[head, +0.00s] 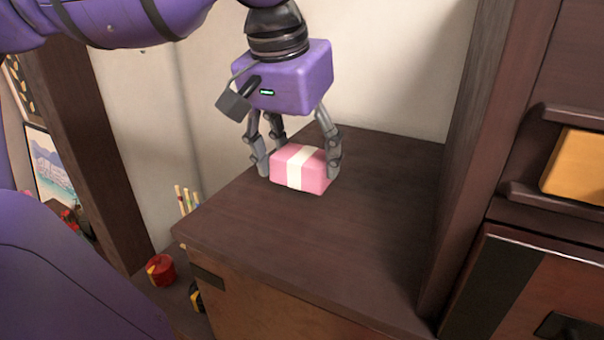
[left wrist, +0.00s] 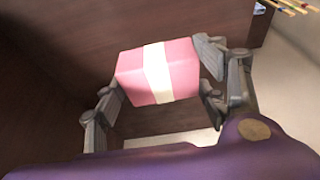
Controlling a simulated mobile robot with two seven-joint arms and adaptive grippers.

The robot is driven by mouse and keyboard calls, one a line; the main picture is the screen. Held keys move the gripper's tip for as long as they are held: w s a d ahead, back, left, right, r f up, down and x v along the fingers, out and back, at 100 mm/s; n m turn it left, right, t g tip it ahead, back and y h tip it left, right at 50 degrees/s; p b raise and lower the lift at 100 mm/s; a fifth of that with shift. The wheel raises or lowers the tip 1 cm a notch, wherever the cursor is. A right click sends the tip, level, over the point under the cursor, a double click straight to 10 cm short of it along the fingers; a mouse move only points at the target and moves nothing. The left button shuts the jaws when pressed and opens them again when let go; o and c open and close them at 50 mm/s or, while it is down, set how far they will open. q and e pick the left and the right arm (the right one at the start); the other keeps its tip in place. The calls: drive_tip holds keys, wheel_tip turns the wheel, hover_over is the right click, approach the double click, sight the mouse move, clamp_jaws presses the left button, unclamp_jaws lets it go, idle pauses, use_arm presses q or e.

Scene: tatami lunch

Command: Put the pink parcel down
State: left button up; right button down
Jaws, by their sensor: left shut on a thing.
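The pink parcel (head: 314,177) with a cream band is at the top of the dark wooden cabinet (head: 300,240), near its back-left part. My left gripper (head: 299,166) points down and is shut on the parcel, with fingers on its left and right sides. The parcel looks level and at or very close to the cabinet top; I cannot tell whether it touches. In the left wrist view the parcel (left wrist: 158,73) sits between the fingers (left wrist: 160,85). My right gripper is not in view.
A dark upright panel (head: 475,150) bounds the cabinet top on the right. An orange block (head: 578,168) sits on a shelf beyond it. A red container (head: 161,270) stands lower left. The front of the cabinet top is clear.

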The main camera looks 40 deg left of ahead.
sight(301, 175)
use_arm(q)
wheel_tip(301, 175, down, 3)
drive_tip(key=shift+f, duration=0.1)
idle(0.3)
drive_tip(key=o, duration=1.2)
drive_tip(key=shift+o, duration=0.2)
drive_tip(key=p+v, duration=0.1)
drive_tip(key=v, duration=1.1)
drive_tip(key=shift+p, duration=0.35)
